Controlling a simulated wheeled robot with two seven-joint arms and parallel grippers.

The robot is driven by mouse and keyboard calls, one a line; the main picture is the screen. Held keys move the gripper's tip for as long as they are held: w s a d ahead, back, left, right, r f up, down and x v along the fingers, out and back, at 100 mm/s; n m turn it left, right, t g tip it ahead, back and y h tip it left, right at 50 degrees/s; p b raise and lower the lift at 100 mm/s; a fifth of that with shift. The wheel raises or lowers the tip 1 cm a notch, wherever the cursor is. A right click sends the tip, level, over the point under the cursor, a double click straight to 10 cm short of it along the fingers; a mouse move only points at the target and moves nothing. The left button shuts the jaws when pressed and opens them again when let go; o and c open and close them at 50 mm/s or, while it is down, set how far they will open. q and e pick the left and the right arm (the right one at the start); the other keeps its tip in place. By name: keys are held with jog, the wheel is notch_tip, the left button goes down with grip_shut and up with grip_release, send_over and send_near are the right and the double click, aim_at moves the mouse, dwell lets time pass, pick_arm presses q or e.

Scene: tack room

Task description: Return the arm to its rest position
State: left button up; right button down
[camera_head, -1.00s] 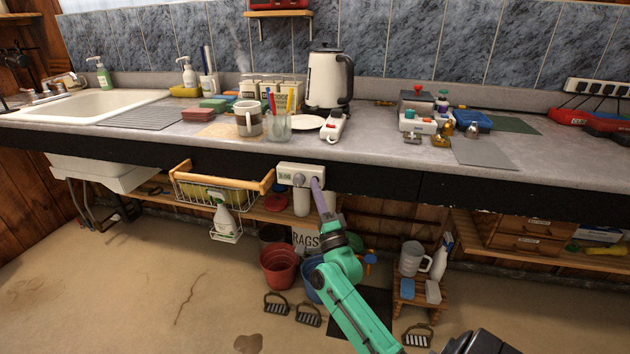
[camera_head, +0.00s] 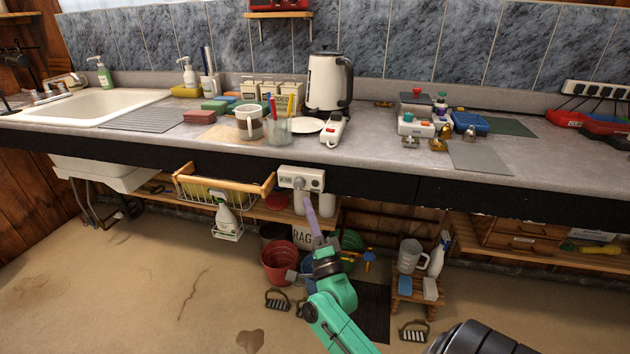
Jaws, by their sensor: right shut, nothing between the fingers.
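My right gripper (camera_head: 309,203) comes up from the bottom centre on a teal arm. Its light purple fingers are shut with nothing between them. The fingertips are just below a white control box (camera_head: 301,177) with dials, fixed under the counter's front edge. They look apart from the box, though the depth gap is hard to judge. My left gripper is not in view.
The grey counter (camera_head: 390,150) holds a kettle (camera_head: 325,82), a mug (camera_head: 249,123) and a glass jar (camera_head: 279,130). Below are a wire basket (camera_head: 222,195), a red bucket (camera_head: 279,263) and a small wooden stool (camera_head: 412,296). Bare floor lies at left.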

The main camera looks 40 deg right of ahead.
dwell(0.8)
jog(key=s+a+f+n+g+y+p, duration=0.2)
jog(key=a+f+n+g+y, duration=0.15)
jog(key=f, duration=0.65)
jog(key=s+a+f+n+g+y+p, duration=0.25)
jog(key=f+n, duration=0.25)
jog(key=f, duration=0.6)
jog(key=s+a+f+n+g+y+p, duration=0.1)
jog(key=a+f+n+g+y, duration=0.25)
jog(key=f, duration=0.65)
jog(key=s+f+n+g+p, duration=0.1)
jog(key=s+f+n+g, duration=0.2)
jog(key=s, duration=0.7)
jog(key=s+a+f+n+g+p, duration=0.1)
jog(key=s+f+n+g, duration=0.3)
jog(key=s+f, duration=0.4)
jog(key=s+f+n+g+p, duration=0.2)
jog(key=s+f+n+g, duration=0.2)
jog(key=s, duration=1)
jog(key=shift+a+f+g+h, duration=0.35)
jog(key=shift+f+g, duration=0.3)
jog(key=shift+f, duration=0.15)
